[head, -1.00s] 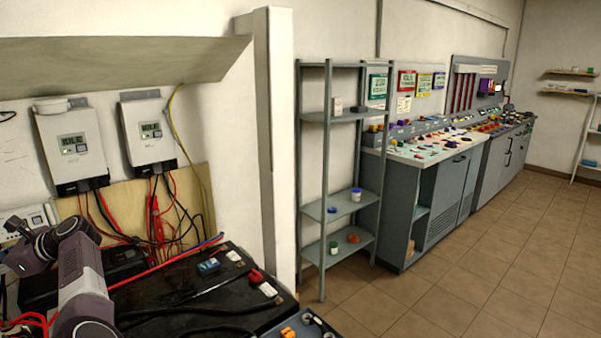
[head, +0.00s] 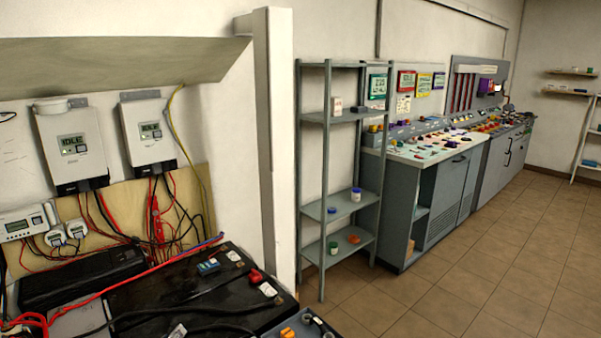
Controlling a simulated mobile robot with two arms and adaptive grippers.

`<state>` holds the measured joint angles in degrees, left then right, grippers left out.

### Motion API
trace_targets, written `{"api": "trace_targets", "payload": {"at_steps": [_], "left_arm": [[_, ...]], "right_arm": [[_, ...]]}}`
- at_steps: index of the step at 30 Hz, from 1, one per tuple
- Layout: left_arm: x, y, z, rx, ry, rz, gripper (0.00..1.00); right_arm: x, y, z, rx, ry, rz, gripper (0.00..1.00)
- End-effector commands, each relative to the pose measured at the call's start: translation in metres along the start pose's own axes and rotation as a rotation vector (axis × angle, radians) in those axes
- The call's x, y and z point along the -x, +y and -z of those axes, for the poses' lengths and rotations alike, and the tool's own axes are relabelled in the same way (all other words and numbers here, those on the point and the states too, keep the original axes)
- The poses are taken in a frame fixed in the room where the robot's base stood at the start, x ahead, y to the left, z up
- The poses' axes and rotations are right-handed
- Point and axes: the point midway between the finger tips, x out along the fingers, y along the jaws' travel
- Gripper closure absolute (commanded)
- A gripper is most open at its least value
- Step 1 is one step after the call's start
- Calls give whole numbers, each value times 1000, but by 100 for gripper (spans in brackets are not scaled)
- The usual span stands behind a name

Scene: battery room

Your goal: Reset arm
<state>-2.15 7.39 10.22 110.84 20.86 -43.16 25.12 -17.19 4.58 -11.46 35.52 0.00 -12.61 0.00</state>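Neither of my grippers shows in the head view now, and no part of my arms is clearly visible. The black batteries (head: 185,292) lie at the lower left with red and black cables on them. Two white wall units (head: 72,147) with small displays hang above. The left display reads IDLE.
A grey metal shelf (head: 341,211) with small jars and boxes stands in the middle, beside a white pillar (head: 277,140). A long grey control console (head: 425,190) runs along the wall behind it. The tiled floor (head: 470,270) at the right is clear.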

Motion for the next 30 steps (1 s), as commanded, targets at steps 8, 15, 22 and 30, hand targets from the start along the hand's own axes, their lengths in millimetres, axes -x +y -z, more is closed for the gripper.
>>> {"api": "trace_targets", "payload": {"at_steps": [8, 15, 22, 30], "left_arm": [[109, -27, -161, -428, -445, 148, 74], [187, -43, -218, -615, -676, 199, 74], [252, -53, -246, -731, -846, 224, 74], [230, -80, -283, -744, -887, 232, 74]], "right_arm": [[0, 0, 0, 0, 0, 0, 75], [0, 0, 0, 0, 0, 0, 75], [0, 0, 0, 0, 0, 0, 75], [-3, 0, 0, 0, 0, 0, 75]]}}
